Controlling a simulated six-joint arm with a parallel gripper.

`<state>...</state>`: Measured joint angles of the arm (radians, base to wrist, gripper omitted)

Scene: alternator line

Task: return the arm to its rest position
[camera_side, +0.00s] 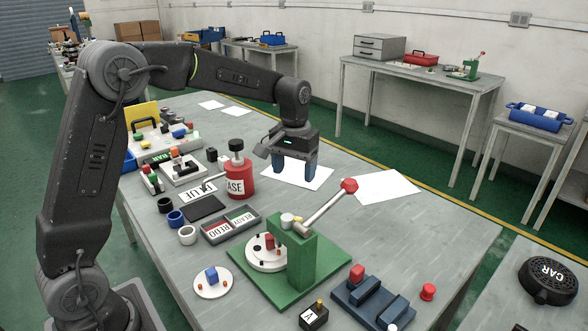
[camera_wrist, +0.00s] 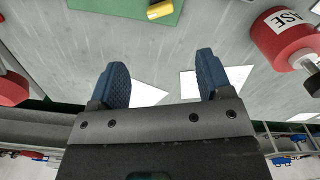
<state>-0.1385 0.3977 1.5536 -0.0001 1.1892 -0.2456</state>
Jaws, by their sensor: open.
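My gripper (camera_side: 293,172) has blue fingers and hangs above the grey workbench (camera_side: 440,225), over a sheet of white paper. In the wrist view my gripper (camera_wrist: 160,85) shows its two fingers spread apart with nothing between them. In the side view my arm reaches across the bench from the left, bent at the elbow, with the fingers pointing down. The fingers look clear of the red can (camera_side: 240,181) to their left and the green press (camera_side: 293,255) in front.
The press's lever ends in a red knob (camera_side: 349,185) near my gripper. A blue fixture (camera_side: 373,303), a white disc (camera_side: 213,284) and a parts tray (camera_side: 231,224) lie on the bench. White paper (camera_side: 385,187) lies flat at right. Bare bench shows at far right.

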